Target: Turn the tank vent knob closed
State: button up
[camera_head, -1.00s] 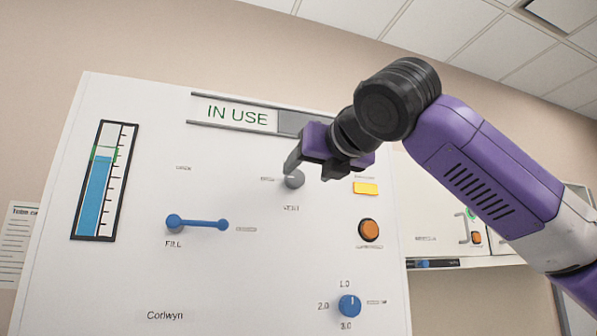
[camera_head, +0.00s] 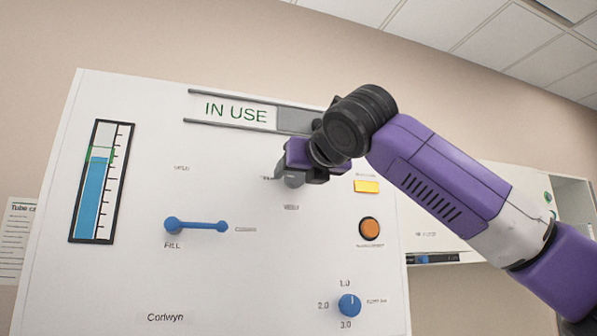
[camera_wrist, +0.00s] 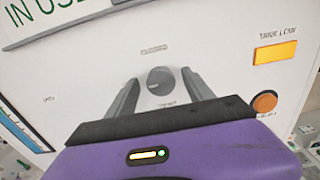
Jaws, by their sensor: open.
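The grey vent knob (camera_wrist: 160,81) sits on the white panel (camera_head: 200,285), with a small label below it. In the wrist view it lies between and just beyond the two fingertips of my gripper (camera_wrist: 163,88). A light mark on the knob points left. In the head view my gripper (camera_head: 290,172) is at the panel, and the knob (camera_head: 292,182) shows only in part behind the fingers. The fingers are open, one on each side of the knob. I cannot tell whether they touch it.
A blue fill lever (camera_head: 197,225) is lower left of the knob. A yellow light (camera_head: 367,186) and an orange button (camera_head: 369,229) are to the right, and a blue dial (camera_head: 349,305) below. A blue level gauge (camera_head: 100,182) and an "IN USE" sign (camera_head: 236,110) are also on the panel.

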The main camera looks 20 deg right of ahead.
grip_shut()
jog(key=shift+m, duration=0.3)
jog(key=m+p, duration=0.2)
jog(key=m, duration=0.1)
jog(key=m+p, duration=0.1)
jog(key=m, duration=0.4)
jog(key=shift+d, duration=0.15)
jog(key=m, duration=0.5)
jog(key=shift+f, duration=0.2)
jog(key=shift+d+m, duration=0.1)
jog(key=shift+m, duration=2)
